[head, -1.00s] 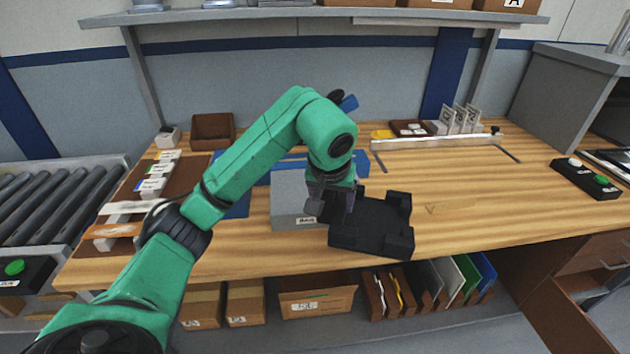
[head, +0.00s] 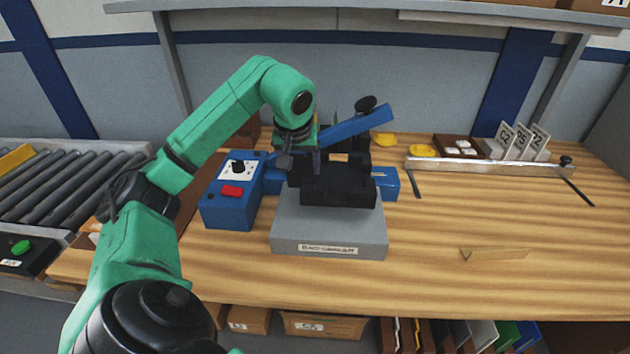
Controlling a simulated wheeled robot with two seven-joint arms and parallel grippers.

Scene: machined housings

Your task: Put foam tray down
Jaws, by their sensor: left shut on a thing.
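The black foam tray (head: 338,190) is at the grey labelled box (head: 330,240) in the head view, over its top. I cannot tell whether it rests on the box or hangs just above it. My left gripper (head: 299,165) is shut on the tray's left part, with the arm coming down from above. The gripper hides part of the tray's left edge. My right gripper is not in view.
A blue device (head: 232,195) with a red button stands left of the grey box. A blue lever (head: 345,127) slants up behind the tray. A metal rail (head: 490,166) and upright cards (head: 523,140) lie at the back right. The right front of the table (head: 530,225) is mostly clear.

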